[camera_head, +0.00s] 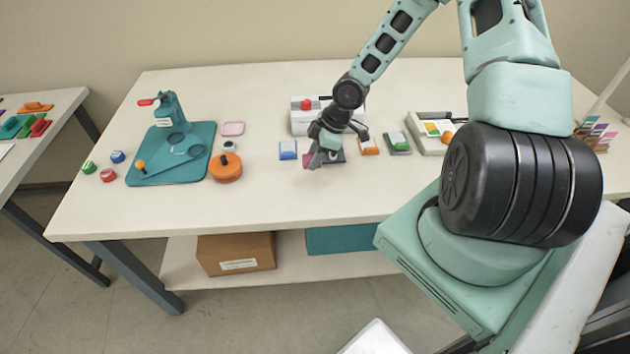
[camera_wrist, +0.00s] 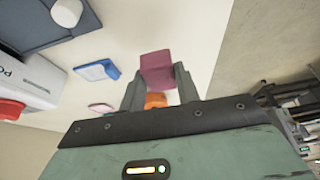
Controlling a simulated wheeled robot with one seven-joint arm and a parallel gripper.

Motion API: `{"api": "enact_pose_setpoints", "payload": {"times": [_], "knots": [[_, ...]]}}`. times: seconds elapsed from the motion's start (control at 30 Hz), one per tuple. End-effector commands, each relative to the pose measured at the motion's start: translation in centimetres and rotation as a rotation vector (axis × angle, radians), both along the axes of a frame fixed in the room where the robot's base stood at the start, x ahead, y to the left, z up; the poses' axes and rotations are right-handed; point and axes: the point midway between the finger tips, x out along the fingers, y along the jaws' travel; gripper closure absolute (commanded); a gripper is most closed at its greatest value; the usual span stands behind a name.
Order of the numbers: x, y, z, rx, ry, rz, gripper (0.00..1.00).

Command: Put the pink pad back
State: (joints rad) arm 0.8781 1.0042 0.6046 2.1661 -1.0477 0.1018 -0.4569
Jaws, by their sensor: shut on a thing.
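My gripper (camera_head: 318,157) is low over the middle of the white table in the head view. It is shut on a dark pink pad (camera_head: 311,161), which also shows between the fingertips in the wrist view (camera_wrist: 157,66). The fingers hide part of the pad in the head view. I cannot tell whether it touches the table. A second, paler pink pad (camera_head: 233,128) lies flat farther left, right of the teal board.
A blue pad (camera_head: 288,149) lies left of my gripper; an orange pad (camera_head: 368,146) and a green-topped pad (camera_head: 397,143) lie right. A white machine with a red button (camera_head: 307,104) stands behind. An orange round pot (camera_head: 225,168) is left. The front table strip is clear.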

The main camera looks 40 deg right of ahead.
Motion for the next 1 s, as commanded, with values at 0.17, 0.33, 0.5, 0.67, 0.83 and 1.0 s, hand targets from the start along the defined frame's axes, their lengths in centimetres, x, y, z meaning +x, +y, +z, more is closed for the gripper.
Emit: {"api": "enact_pose_setpoints", "payload": {"times": [0.17,0.33,0.5,0.67,0.83,1.0], "knots": [[0.0,0.1,-2.8,0.000,0.002,0.000,1.00],[0.0,0.1,-4.5,0.001,0.002,-0.001,1.00],[0.0,0.0,-6.8,0.000,0.002,-0.002,1.00],[0.0,0.0,-7.5,0.000,0.000,-0.003,1.00],[0.0,0.0,-7.5,0.000,0.001,-0.004,1.00],[0.0,-0.1,-7.7,0.000,0.001,-0.004,0.57]]}}
